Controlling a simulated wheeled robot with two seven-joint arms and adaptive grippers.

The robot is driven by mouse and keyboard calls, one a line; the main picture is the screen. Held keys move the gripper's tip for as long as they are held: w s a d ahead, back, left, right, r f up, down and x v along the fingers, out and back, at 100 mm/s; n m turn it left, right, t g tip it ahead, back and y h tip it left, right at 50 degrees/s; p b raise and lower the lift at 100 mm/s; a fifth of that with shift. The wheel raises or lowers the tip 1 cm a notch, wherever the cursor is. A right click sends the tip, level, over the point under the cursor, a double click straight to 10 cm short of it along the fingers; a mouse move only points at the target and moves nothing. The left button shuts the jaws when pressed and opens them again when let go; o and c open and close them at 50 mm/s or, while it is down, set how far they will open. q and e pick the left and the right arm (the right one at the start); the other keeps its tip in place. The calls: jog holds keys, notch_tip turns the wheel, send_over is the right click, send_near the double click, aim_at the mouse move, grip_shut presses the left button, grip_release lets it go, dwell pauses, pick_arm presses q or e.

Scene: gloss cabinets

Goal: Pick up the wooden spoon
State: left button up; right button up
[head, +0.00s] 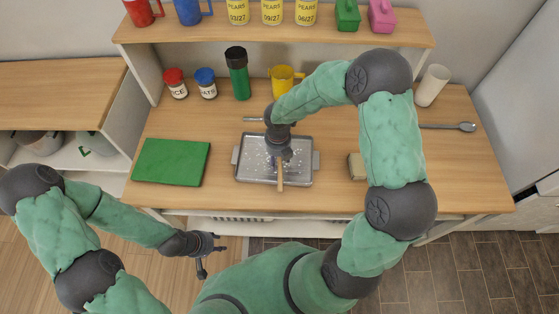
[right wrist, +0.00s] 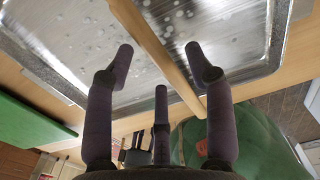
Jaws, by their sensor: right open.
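The wooden spoon (head: 280,180) lies in the metal tray (head: 244,170) on the counter, its handle pointing toward me. My right gripper (head: 280,156) is open above the tray and hides the spoon's far end in the head view. In the right wrist view, the spoon's handle (right wrist: 160,55) runs slantwise across the space between the open fingers of my right gripper (right wrist: 158,68), and the tray (right wrist: 235,35) lies behind it. I cannot tell whether a finger touches the handle. My left gripper (head: 208,255) is open and empty, low in front of the counter.
A green board (head: 171,162) lies left of the tray, and a small tan block (head: 356,166) lies right. A yellow mug (head: 285,78), green bottle (head: 237,75) and two jars (head: 206,83) stand behind. A metal spoon (head: 450,126) lies far right. A shelf (head: 330,33) overhangs the back.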

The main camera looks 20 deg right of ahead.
jog(key=c, duration=1)
